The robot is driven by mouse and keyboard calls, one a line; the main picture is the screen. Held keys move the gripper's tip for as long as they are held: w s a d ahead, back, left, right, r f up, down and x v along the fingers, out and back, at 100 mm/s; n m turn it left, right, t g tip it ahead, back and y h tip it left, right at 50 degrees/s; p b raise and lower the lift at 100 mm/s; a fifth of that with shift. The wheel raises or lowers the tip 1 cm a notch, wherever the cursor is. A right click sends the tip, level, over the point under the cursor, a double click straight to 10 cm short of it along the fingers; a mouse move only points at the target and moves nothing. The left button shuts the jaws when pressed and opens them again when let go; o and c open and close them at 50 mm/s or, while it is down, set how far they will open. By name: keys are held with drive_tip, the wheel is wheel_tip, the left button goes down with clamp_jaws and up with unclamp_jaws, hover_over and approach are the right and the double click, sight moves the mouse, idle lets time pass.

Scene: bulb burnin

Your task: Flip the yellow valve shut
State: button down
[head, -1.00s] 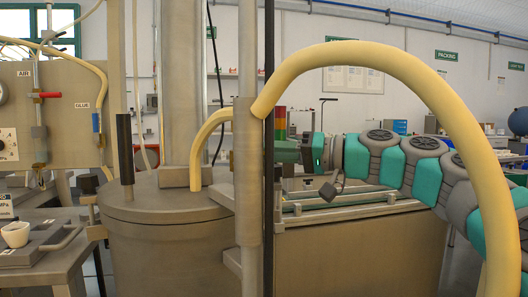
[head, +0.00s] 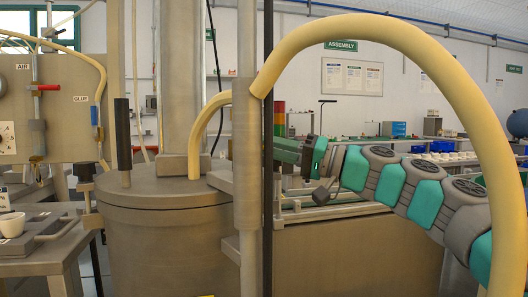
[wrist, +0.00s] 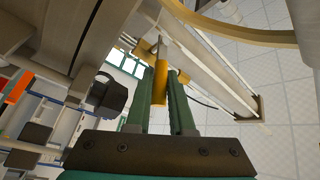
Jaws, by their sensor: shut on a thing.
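In the wrist view, a yellow-orange cylindrical handle (wrist: 159,88), which looks like the yellow valve's lever, lies between the two green fingers of my gripper (wrist: 163,75). The fingers are shut on it. A thin grey metal part runs on from its far end. In the head view my gripper (head: 290,151) is beside the upright post and black rod, tilted, with its fingertips hidden behind them. I cannot make out the valve or its handle in the head view.
A thick yellow hose (head: 405,37) arches over my arm. The grey lidded tank (head: 160,240) and the upright post (head: 246,150) stand close by on the left. A panel with a red-handled valve (head: 46,88) is at far left.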

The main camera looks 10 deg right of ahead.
drive_tip(key=c, duration=0.8)
unclamp_jaws()
